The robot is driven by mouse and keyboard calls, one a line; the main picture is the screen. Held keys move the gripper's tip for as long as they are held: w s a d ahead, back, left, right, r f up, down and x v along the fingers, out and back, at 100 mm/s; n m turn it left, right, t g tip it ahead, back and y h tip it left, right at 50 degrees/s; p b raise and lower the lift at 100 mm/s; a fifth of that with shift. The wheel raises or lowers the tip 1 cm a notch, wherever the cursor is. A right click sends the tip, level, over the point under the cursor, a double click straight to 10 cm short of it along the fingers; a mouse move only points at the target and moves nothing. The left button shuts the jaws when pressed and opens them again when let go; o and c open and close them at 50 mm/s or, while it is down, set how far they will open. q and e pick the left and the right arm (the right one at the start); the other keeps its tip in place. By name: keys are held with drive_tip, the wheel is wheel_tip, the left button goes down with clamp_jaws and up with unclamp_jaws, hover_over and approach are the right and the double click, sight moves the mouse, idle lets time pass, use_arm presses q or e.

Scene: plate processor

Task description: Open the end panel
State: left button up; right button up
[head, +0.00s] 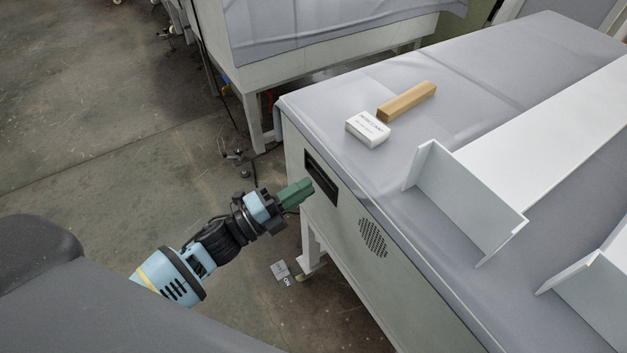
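The end panel (345,232) is the pale upright side of the cloth-covered machine. The panel looks closed and flush. My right gripper is not in view.
A small white box (367,130) and a wooden block (407,101) lie on the grey cloth top (480,85). White angled trays (470,200) stand to the right. A small grey box (281,271) lies on the floor near a machine leg. Open concrete floor (100,130) lies left.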

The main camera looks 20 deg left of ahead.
use_arm(q)
drive_tip(key=x, duration=0.3)
drive_tip(key=shift+w+d, duration=0.1)
drive_tip(key=shift+w, duration=0.05)
clamp_jaws()
